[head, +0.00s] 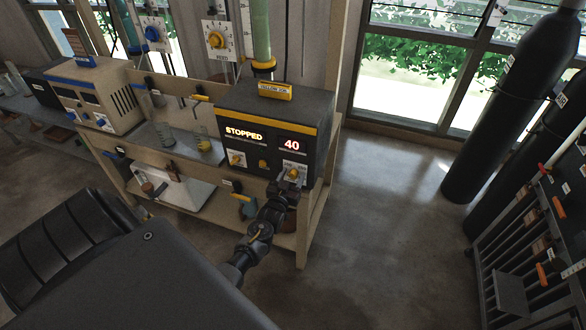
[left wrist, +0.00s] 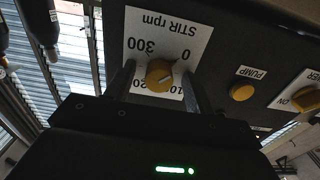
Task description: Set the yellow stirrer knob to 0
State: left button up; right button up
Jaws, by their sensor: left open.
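The yellow stirrer knob (left wrist: 159,75) sits on a white dial plate (left wrist: 150,35) marked "STIR rpm", upside down in the left wrist view, with 0 and 300 readable. A pale line on the knob seems to slant toward the 0 side; its exact reading is unclear. The knob is on the dark control box (head: 272,105), whose displays read "STOPPED" and 40. My left gripper (left wrist: 158,83) is open, one finger on each side of the knob; contact cannot be told. In the head view my left gripper (head: 289,188) partly hides the knob. My right gripper is not in view.
A yellow PUMP button (left wrist: 241,90) and another yellow knob (left wrist: 307,99) are beside the dial. A similar cream box (head: 95,95) stands left on the wooden bench. Gas cylinders (head: 510,100) and a rack stand at right; floor between is clear.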

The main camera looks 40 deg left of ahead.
aim_at(292, 176)
pick_arm(q)
jog(key=p+v, duration=0.3)
jog(key=v, duration=0.2)
jog(key=shift+s+d+r, duration=0.15)
jog(key=shift+s, duration=0.1)
jog(key=shift+s+d+p, duration=0.25)
jog(key=shift+s+p, duration=0.05)
jog(key=shift+s, duration=0.4)
